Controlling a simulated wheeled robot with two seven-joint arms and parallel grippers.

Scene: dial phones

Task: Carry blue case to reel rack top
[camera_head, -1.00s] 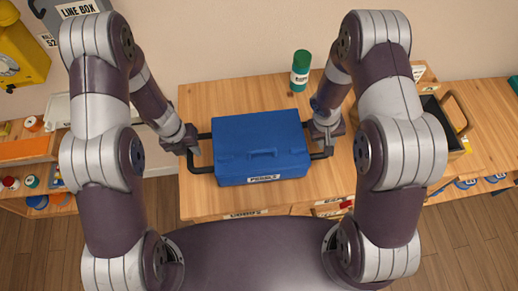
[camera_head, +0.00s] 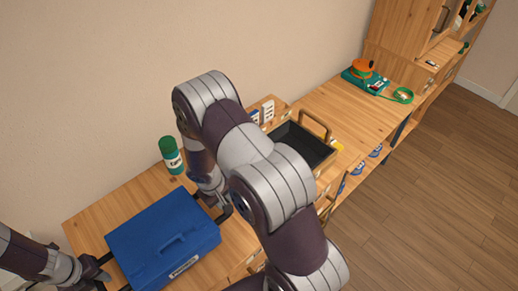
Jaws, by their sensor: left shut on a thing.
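The blue case (camera_head: 160,240) has a bar handle on each side and a white label on its front. It is over the wooden bench at the lower left; I cannot tell whether it touches the top. My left gripper (camera_head: 97,272) is shut on the case's left handle at the bottom left. My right gripper (camera_head: 222,206) is at the right handle, with its jaws partly hidden, so their closure is unclear. No rack top can be identified for certain.
A green bottle (camera_head: 171,155) stands behind the case. A black open tray with a wooden handle (camera_head: 305,146) is right of my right arm. A green and orange device (camera_head: 366,76) with a green cord sits farther along the counter. Bare floor lies at right.

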